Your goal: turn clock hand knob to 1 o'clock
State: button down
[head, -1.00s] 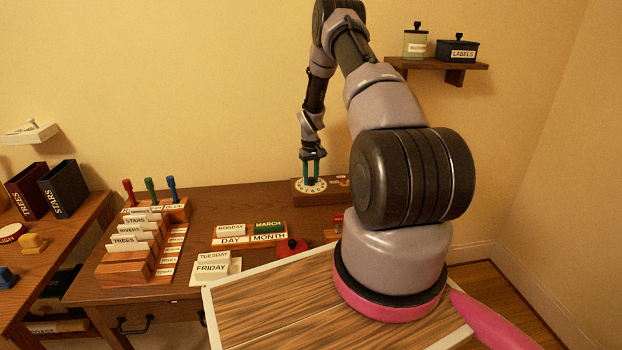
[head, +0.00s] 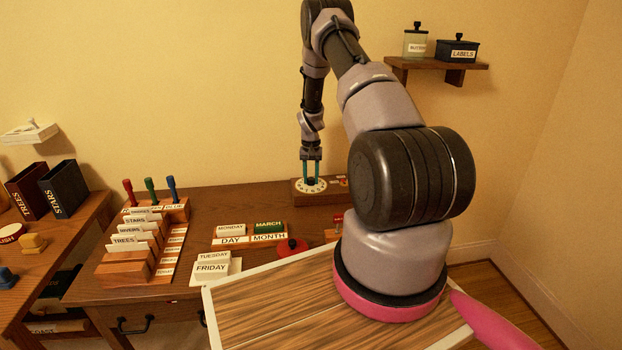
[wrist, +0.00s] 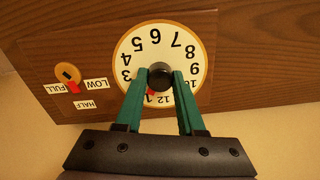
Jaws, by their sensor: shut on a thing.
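The clock dial (wrist: 135,48) is a round white face with black numbers, upside down in the wrist view. Its black round knob (wrist: 160,72) is at the centre. My gripper (wrist: 161,78) is shut on the knob, one teal finger on each side. A red pointer tip (wrist: 151,92) shows between the fingers, beside the 1 and close to the 12. The fingers hide part of the dial, including the 2 and 11 areas. In the head view, my gripper (head: 312,178) points down onto the dial (head: 311,187) at the back of the desk.
The dial sits on a wooden block (head: 325,198), which also carries a smaller round knob (wrist: 68,73) with FULL, LOW and HALF labels. A red-lidded round thing (head: 291,247), day and month cards (head: 250,235) and a card rack (head: 140,240) stand nearer and to the left.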

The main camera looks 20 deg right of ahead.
aim_at(311, 179)
jog(key=c, duration=0.5)
grip_release()
jog(key=shift+r, duration=0.15)
notch_tip(311, 179, up, 11)
jog(key=shift+f, duration=0.2)
